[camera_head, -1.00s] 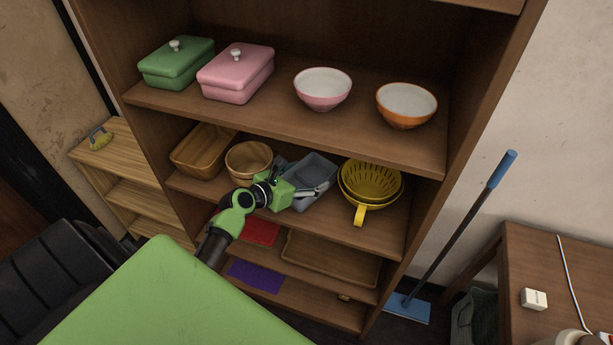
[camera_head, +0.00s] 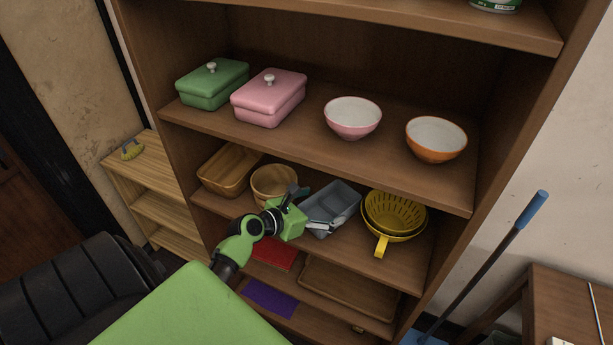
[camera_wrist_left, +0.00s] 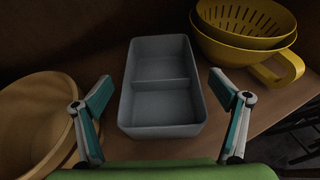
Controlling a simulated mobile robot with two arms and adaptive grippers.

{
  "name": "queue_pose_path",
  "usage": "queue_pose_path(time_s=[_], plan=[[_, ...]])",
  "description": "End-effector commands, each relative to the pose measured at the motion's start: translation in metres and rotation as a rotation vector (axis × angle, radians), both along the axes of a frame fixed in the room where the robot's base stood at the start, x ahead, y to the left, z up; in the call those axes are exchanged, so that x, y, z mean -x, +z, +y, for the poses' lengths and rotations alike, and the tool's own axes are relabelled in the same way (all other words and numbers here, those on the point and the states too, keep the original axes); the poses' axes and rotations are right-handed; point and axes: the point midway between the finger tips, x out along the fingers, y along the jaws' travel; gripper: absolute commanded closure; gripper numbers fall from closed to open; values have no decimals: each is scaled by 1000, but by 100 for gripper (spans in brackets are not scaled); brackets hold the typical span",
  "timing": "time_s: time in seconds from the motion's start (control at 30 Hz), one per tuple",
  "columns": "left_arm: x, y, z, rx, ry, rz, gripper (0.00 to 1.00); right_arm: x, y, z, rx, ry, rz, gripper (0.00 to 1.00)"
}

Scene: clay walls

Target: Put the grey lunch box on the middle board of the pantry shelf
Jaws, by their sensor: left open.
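The grey lunch box (camera_head: 331,204) is an open, two-compartment box. It sits on a board of the pantry shelf (camera_head: 408,256), between a round wooden bowl and a yellow colander. My left gripper (camera_head: 305,207) is open in front of the box, and its fingers partly cover it in the head view. In the left wrist view the lunch box (camera_wrist_left: 163,85) lies between and beyond the two spread fingers of the left gripper (camera_wrist_left: 168,110). No finger clearly touches it. My right gripper is not in view.
The wooden bowl (camera_head: 273,183) stands close on the left and the yellow colander (camera_head: 396,213) close on the right. The board above holds a green box (camera_head: 212,88), a pink box (camera_head: 267,103) and two bowls. A wooden tray (camera_head: 350,288) lies below.

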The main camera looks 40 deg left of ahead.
Motion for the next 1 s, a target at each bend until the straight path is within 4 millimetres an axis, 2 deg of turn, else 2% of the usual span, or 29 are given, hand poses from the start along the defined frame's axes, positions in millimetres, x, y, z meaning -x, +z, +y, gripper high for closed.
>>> queue_pose_path(time_s=[0.03,0.2,0.4,0.57,1.0], plan=[[13,3,2,0,1,1,10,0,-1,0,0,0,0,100],[45,17,7,0,0,1,10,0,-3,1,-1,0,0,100],[69,28,11,0,1,0,10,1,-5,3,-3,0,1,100],[76,32,11,1,-1,-1,10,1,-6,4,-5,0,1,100],[76,32,12,1,-1,-1,10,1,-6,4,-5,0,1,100]])
